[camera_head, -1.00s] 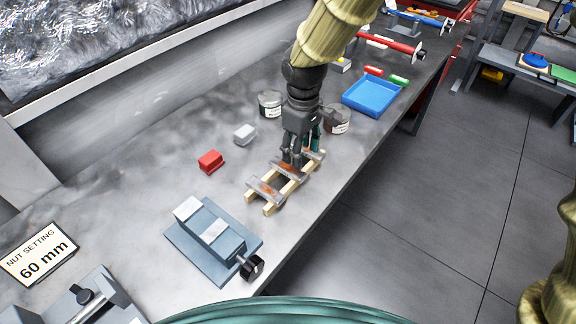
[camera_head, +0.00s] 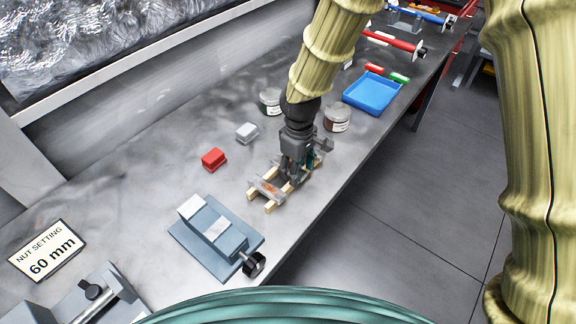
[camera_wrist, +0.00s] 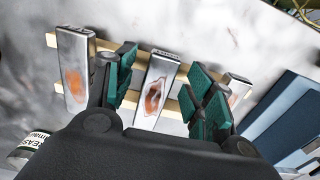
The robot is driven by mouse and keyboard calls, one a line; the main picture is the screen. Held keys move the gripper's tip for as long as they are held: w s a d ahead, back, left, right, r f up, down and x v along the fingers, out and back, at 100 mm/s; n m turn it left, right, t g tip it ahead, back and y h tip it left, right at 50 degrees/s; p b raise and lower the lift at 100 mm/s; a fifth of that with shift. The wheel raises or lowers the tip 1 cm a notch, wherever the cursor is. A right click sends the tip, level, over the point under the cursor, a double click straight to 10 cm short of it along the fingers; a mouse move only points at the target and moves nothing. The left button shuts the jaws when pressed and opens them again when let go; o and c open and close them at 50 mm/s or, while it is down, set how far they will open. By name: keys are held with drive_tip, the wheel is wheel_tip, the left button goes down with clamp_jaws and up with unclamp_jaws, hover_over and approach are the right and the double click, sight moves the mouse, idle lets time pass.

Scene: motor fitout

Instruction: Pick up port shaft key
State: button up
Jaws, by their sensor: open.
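Three grey metal keys with rusty orange patches lie across a wooden two-rail rack (camera_head: 270,207). In the wrist view, the left key (camera_wrist: 75,75), the middle key (camera_wrist: 153,92) and the right key (camera_wrist: 236,90) show, the last partly covered by a finger. Small markings on their ends are too small to read, so I cannot tell which is the port shaft key. My gripper (camera_head: 290,178) is open over the rack; in the wrist view its green-padded fingers (camera_wrist: 162,78) stand on either side of the middle key. Contact cannot be told. The near key (camera_head: 268,188) shows in the head view.
A blue-grey vise (camera_head: 215,238) stands close on the near side of the rack. Two jars (camera_head: 337,118) and a blue tray (camera_head: 372,93) stand beyond it. A red block (camera_head: 213,158) and a pale block (camera_head: 246,132) lie to the left, with bare bench between.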

clamp_jaws()
drive_tip(key=shift+r, duration=0.15)
